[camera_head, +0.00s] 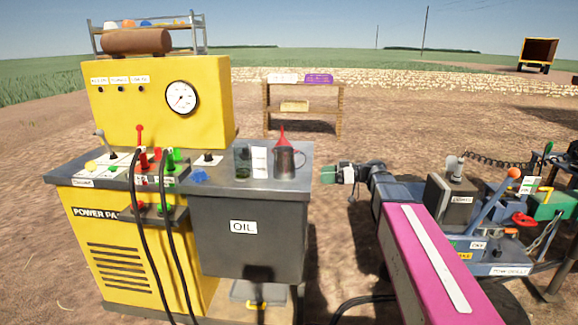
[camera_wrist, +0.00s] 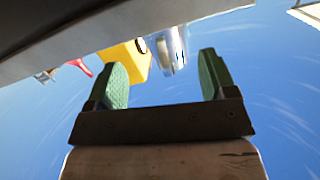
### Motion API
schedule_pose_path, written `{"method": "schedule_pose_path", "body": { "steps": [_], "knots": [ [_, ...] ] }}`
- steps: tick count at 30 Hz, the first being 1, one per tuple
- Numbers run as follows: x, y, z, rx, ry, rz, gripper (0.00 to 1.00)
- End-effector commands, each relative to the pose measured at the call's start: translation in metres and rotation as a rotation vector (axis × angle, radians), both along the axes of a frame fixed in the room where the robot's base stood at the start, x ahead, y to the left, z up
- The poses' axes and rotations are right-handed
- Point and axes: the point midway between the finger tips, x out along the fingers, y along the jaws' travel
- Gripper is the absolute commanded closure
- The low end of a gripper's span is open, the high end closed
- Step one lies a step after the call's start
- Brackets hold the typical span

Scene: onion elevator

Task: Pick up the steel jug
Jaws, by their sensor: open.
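The steel jug (camera_head: 285,163) stands upright on the grey oil cabinet's top (camera_head: 222,182), near its right end. A red funnel (camera_head: 282,137) shows at its top; I cannot tell if it sits in the jug or behind it. My gripper (camera_head: 328,173), with green finger pads, is just right of the cabinet edge, apart from the jug and pointing left towards it. In the wrist view my gripper (camera_wrist: 163,80) is open with nothing between its fingers. A shiny metal shape (camera_wrist: 171,50) shows beyond them; I cannot tell if it is the jug.
A dark container (camera_head: 242,160) and a white card (camera_head: 260,160) stand left of the jug. A blue rag (camera_head: 200,176) lies further left. The yellow power pack (camera_head: 155,105) rises at the left with black hoses. A wooden shelf (camera_head: 342,110) stands behind on open ground.

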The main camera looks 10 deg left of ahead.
Motion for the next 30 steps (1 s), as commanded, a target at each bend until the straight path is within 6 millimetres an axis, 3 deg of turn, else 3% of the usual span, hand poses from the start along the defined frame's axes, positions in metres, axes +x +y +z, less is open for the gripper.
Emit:
{"method": "schedule_pose_path", "body": {
  "steps": [3, 7, 11, 19, 30],
  "knots": [
    [0.007, 0.003, 0.022, 0.079, -0.084, 0.020, 0.22],
    [0.009, 0.006, 0.035, 0.124, -0.133, 0.031, 0.22],
    [0.008, 0.015, 0.036, 0.130, -0.140, 0.032, 0.22],
    [0.005, 0.052, 0.036, 0.128, -0.138, 0.033, 0.22],
    [0.002, 0.081, 0.035, 0.128, -0.137, 0.032, 0.22]
  ]
}}
